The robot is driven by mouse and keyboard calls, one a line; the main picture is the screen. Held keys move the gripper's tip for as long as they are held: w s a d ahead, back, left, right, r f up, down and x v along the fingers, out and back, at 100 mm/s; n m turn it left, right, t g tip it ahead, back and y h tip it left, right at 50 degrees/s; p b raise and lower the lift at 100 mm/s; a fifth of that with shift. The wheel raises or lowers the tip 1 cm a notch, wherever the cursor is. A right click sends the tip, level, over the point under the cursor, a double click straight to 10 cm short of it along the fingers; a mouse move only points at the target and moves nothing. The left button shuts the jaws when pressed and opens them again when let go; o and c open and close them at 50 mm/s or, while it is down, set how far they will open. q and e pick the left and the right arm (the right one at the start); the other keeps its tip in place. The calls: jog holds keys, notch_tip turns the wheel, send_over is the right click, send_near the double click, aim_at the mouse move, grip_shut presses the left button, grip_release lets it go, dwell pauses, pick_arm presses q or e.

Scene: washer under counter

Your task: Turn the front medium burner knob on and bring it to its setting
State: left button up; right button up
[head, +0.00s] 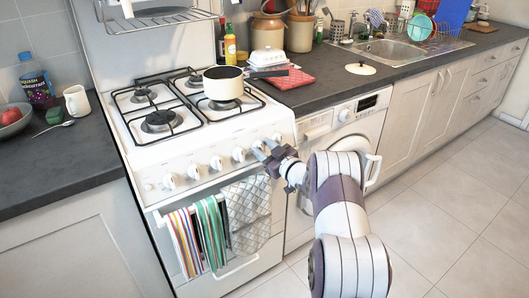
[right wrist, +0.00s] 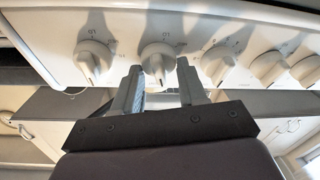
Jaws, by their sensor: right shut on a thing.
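The white stove (head: 185,195) has a row of white knobs along its front panel. My right gripper (head: 264,152) is at the right part of this row. In the right wrist view its two fingers (right wrist: 159,66) stand on either side of one knob (right wrist: 157,52) and are shut on it. This knob seems to be second from the right end in the head view. Another knob (right wrist: 95,58) is close on one side and a third (right wrist: 218,62) on the other. The printed marks are too small to tell which burner each serves. My left gripper is not in view.
Striped towels (head: 210,232) and a quilted cloth (head: 248,212) hang on the oven handle below the knobs. A washer (head: 352,130) is to the right. The floor (head: 450,205) is clear.

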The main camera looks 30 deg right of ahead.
jog(key=n+y+b, duration=0.1)
jog(key=n, duration=0.4)
jog(key=shift+n+g+y+b, duration=0.3)
jog(key=shift+g+y+b, duration=0.05)
jog(key=shift+g+y, duration=0.05)
jog(key=n, duration=0.4)
jog(key=shift+g+y+b, duration=0.4)
jog(key=n, duration=0.3)
jog(key=n+g, duration=0.1)
jog(key=n, duration=0.1)
jog(key=shift+a+n+g+b, duration=0.1)
jog(key=shift+n+g+b, duration=0.2)
jog(key=shift+n+b, duration=0.1)
jog(key=n+g, duration=0.1)
jog(key=n, duration=0.3)
jog(key=shift+f, duration=0.15)
jog(key=n+b, duration=0.1)
jog(key=n, duration=0.2)
jog(key=shift+n+g+h, duration=0.3)
jog(key=shift+n+h, duration=0.1)
jog(key=shift+f+n+h+b, duration=0.15)
jog(key=shift+n+h+b, duration=0.25)
jog(key=shift+n, duration=0.7)
jog(key=n+h+b, duration=0.1)
jog(key=n, duration=0.1)
jog(key=n+g+b, duration=0.1)
jog(key=n, duration=0.1)
jog(key=shift+n+h, duration=0.4)
jog(key=shift+s+b, duration=0.1)
jog(key=shift+b, duration=0.2)
